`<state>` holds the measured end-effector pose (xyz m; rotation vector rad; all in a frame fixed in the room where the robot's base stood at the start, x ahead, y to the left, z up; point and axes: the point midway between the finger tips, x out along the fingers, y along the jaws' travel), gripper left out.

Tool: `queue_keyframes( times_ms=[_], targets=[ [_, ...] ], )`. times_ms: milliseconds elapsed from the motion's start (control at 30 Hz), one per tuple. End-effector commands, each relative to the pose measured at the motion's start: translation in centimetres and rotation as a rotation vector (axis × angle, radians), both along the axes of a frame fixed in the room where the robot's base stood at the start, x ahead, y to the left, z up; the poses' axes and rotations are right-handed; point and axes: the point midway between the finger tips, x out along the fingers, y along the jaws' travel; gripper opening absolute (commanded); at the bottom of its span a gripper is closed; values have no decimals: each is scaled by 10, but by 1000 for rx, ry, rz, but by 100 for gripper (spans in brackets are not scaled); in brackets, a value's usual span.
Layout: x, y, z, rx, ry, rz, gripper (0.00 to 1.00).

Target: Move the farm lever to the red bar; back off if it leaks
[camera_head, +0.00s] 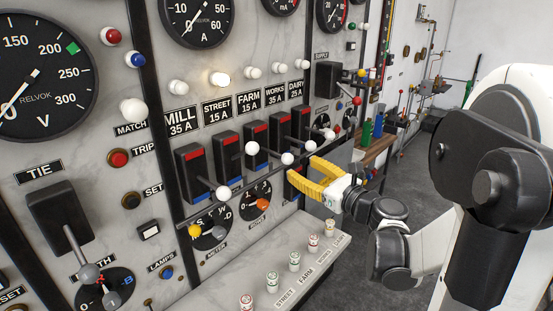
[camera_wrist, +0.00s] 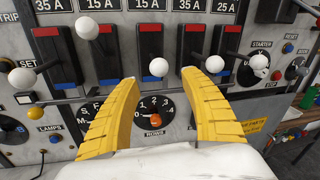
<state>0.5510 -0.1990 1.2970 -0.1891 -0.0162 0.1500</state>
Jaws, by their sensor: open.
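The farm lever, under the FARM 15 A label (camera_head: 248,103), has a white ball knob (camera_head: 287,159) sitting low, toward the blue end of its switch. Its red bar (camera_head: 257,127) is at the top of the switch. In the wrist view the farm knob (camera_wrist: 158,67) is between and just beyond my two fingertips. My gripper (camera_head: 301,168) has yellow ridged fingers, spread apart with nothing between them; it also shows in the wrist view (camera_wrist: 159,77). I cannot tell whether a fingertip touches the knob. No leak is visible.
The street knob (camera_head: 252,148) stands higher than its neighbours. The mill knob (camera_head: 223,193), works knob (camera_head: 309,146) and dairy knob (camera_head: 330,135) sit low. The street lamp (camera_head: 219,78) is lit. A rotary dial (camera_wrist: 155,112) lies below the farm switch; a ledge (camera_head: 225,287) juts out underneath.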

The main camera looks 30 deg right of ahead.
Motion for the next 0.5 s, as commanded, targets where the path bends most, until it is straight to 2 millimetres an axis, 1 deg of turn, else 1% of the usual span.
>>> queue_keyframes(
  times_ms=[33, 100, 233, 400, 500],
  targets=[
    [12, 3, -1, -1, 0, 4, 53],
    [26, 5, -1, -1, 1, 4, 53],
    [48, 9, -1, -2, 0, 4, 53],
    [66, 11, 0, -3, 1, 3, 53],
    [69, 12, 0, -3, 1, 2, 53]
  ],
)
